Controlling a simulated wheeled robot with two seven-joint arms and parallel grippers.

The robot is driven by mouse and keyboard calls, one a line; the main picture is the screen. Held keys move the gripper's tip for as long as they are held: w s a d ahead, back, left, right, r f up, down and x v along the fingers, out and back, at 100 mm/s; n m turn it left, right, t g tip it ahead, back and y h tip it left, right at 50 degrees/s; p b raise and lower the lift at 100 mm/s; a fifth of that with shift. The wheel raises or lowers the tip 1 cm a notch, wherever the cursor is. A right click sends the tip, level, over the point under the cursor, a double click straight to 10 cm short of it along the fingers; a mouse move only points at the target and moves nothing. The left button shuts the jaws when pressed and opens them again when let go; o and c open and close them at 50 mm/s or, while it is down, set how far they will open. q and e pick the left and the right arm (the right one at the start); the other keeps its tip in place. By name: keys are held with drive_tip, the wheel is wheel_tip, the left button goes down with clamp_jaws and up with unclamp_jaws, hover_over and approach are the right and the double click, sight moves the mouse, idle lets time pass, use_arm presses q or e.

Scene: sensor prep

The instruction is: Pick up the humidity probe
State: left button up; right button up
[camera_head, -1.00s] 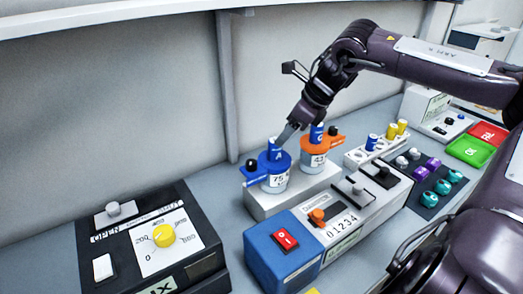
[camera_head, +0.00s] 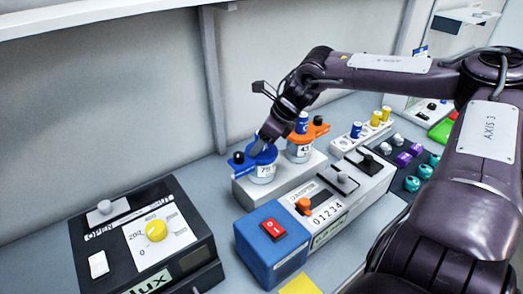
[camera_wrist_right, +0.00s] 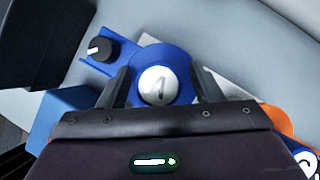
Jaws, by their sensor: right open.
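The blue-collared jar (camera_head: 262,172), labelled 75, stands at the left end of a pale block. In the right wrist view its blue collar (camera_wrist_right: 182,60) surrounds a round white top with a dark mark (camera_wrist_right: 158,86), seemingly the end of a probe. My right gripper (camera_head: 266,140) is over this jar, pointing down. In the wrist view its open fingers (camera_wrist_right: 162,76) are on either side of the white top; I cannot tell whether they touch it. In the head view the gripper hides this probe. A blue probe (camera_head: 302,122) stands upright in the orange-collared jar (camera_head: 299,150). My left gripper is not in view.
A black lux box (camera_head: 145,240) stands at left. A blue and grey counter box (camera_head: 271,250) with a red switch is in front of the jars. A white rack (camera_head: 350,143) holds blue and yellow cylinders behind right. Purple and teal pieces lie further right.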

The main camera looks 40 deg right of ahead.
drive_tip(key=shift+c, duration=0.6)
drive_tip(key=c, duration=1)
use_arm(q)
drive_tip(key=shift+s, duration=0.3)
